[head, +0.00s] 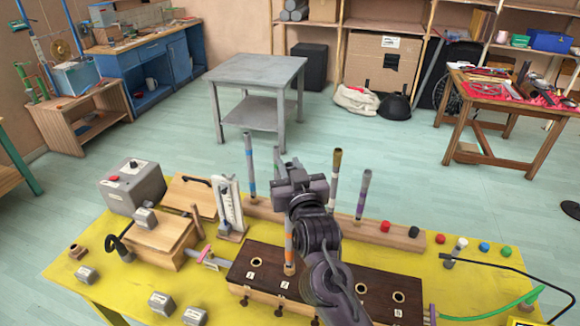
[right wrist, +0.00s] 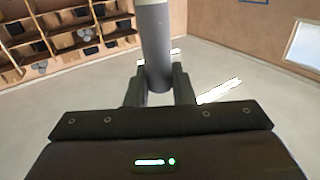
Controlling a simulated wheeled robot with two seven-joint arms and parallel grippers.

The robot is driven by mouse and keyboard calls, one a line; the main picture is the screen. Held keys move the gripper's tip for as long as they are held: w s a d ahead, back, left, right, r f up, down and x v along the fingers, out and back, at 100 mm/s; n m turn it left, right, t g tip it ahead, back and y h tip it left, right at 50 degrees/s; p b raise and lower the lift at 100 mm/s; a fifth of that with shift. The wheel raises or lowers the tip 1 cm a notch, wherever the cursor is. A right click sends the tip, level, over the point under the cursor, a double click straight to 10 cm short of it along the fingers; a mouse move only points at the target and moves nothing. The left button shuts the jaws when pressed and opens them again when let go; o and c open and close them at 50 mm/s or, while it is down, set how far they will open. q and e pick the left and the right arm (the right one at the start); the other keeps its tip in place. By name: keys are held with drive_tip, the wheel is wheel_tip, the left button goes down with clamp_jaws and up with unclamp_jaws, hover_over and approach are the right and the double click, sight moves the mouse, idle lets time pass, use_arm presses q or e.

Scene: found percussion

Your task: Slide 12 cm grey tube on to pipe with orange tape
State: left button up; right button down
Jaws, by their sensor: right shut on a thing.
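My right gripper (head: 292,187) is above the dark-topped wooden box on the yellow table. In the right wrist view its fingers (right wrist: 158,88) are shut on a plain grey tube (right wrist: 154,40), which runs up out of the picture. In the head view the gripper and arm hide most or all of this tube. A pipe with orange tape (head: 289,245) stands upright just below my right gripper, with its foot at the box top. Its upper part is hidden, so I cannot tell whether the tube touches it. My left gripper is not in view.
Other upright pipes stand in a wooden rail behind: a blue-banded one (head: 250,165), a brown-topped one (head: 335,178) and a purple-banded one (head: 362,195). The dark box top (head: 345,285) has several holes. A grey box (head: 132,187) and a wooden box (head: 165,240) are at left.

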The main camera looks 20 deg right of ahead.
drive_tip(key=shift+f+b, duration=0.9)
drive_tip(key=shift+f, duration=0.75)
drive_tip(key=c, duration=1.2)
unclamp_jaws()
drive_tip(key=shift+o, duration=0.2)
drive_tip(key=s+b, duration=0.3)
drive_tip(key=s, duration=0.4)
drive_tip(key=shift+s+a, duration=0.25)
drive_tip(key=shift+s, duration=0.1)
drive_tip(key=shift+f, duration=0.1)
